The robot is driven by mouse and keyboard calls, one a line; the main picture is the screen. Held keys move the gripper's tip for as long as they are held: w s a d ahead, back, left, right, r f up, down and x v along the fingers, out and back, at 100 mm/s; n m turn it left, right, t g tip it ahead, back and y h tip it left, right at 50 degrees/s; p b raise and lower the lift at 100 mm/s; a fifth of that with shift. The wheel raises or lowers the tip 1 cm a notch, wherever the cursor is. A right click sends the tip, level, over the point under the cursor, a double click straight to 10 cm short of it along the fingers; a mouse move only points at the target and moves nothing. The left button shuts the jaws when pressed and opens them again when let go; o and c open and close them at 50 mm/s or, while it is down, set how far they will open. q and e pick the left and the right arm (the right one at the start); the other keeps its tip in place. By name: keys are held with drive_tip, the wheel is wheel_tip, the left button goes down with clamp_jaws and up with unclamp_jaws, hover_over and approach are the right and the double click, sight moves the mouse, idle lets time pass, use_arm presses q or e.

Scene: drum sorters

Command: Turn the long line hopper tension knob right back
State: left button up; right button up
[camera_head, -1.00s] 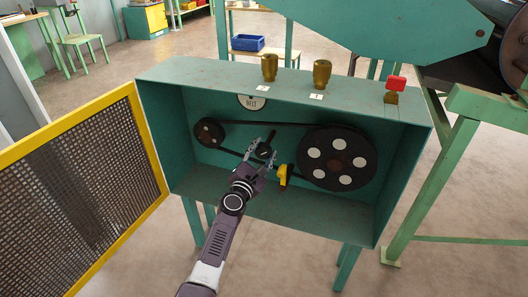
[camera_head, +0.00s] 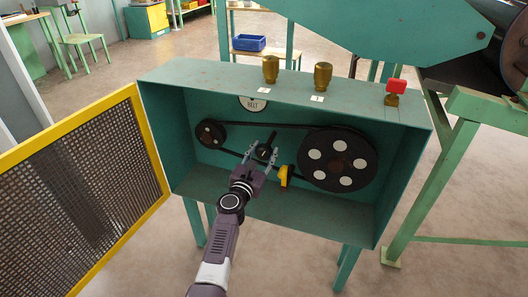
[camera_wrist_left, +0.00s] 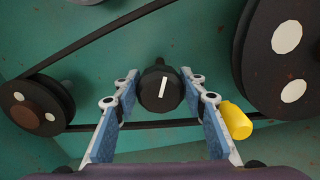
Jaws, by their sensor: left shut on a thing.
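The black round tension knob (camera_head: 264,153) sits inside the open green box, between the small and the large pulley. In the left wrist view the knob (camera_wrist_left: 158,92) has a white line, nearly upright and leaning slightly right. My left gripper (camera_head: 263,155) reaches in from below, with one finger on each side of the knob, and is shut on it. Its blue-padded fingers flank the knob in the wrist view. A black bar (camera_head: 271,138) shows just above the knob. My right gripper is not in view.
A belt runs between the small pulley (camera_head: 210,134) and the large pulley (camera_head: 338,159). A yellow handle (camera_head: 285,175) is close right of the gripper. A yellow-framed mesh door (camera_head: 80,190) stands open at left. Two brass knobs (camera_head: 270,69) and a red-topped part (camera_head: 396,87) stand on the box top.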

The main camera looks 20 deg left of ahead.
use_arm(q)
drive_tip(key=shift+f, duration=0.2)
drive_tip(key=o, duration=1.1)
drive_tip(key=shift+o, duration=0.5)
drive_tip(key=shift+r, duration=0.1)
